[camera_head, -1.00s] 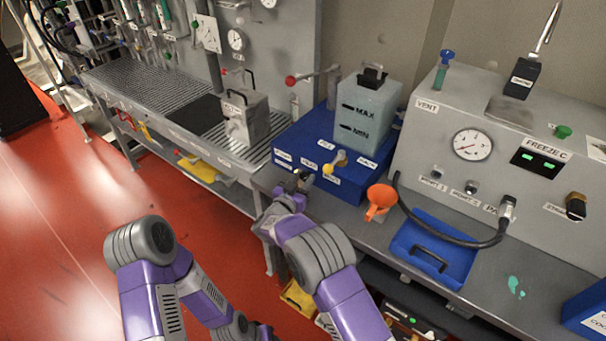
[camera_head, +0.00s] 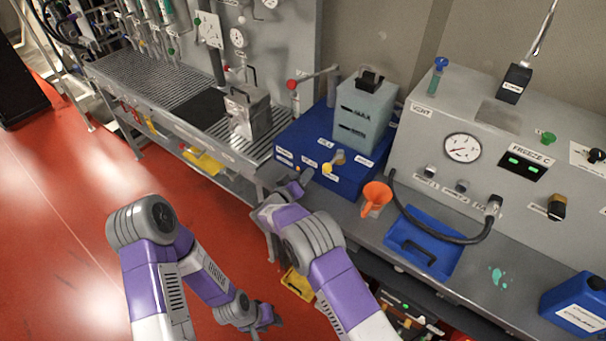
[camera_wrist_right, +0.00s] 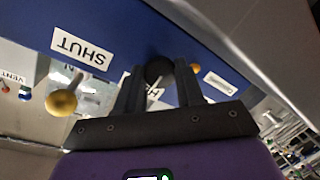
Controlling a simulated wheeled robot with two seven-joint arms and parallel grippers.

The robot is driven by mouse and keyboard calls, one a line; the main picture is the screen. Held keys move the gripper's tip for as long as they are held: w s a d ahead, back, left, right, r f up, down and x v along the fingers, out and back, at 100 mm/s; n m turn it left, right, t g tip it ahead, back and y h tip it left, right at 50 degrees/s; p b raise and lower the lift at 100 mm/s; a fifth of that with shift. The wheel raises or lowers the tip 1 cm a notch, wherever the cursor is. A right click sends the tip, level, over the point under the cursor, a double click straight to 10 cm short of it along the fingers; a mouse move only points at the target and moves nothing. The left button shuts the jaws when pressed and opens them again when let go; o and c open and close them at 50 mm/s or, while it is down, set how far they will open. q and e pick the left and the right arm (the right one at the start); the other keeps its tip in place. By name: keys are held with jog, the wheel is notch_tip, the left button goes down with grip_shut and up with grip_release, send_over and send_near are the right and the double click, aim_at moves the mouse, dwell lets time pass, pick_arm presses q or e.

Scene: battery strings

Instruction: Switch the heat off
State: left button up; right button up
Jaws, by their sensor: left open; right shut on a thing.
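The blue box (camera_head: 358,178) stands on the bench and carries a translucent tank (camera_head: 366,118) marked MAX and MIN. My right gripper (camera_head: 303,178) is at the box's front face. In the right wrist view its fingers (camera_wrist_right: 160,88) are shut on a round black knob (camera_wrist_right: 158,68) on the blue panel. A white label partly hidden behind the fingers starts with H. A SHUT label (camera_wrist_right: 82,48) and a valve with a yellow ball (camera_wrist_right: 61,103) are beside it. My left gripper (camera_head: 268,318) is open and empty, low in front of the bench.
An orange funnel (camera_head: 376,197) and a blue tray (camera_head: 424,243) with a black handle are right of the box. A black hose curves over the tray to the grey FREEZE C machine (camera_head: 480,120). A grey metal box (camera_head: 247,112) stands to the left. Red floor is clear at left.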

jog(key=shift+a, duration=0.1)
dwell(0.5)
jog(key=o, duration=1)
jog(key=v, duration=0.7)
jog(key=shift+s+a+p, duration=0.2)
jog(key=shift+s+p, duration=0.05)
jog(key=shift+p, duration=0.15)
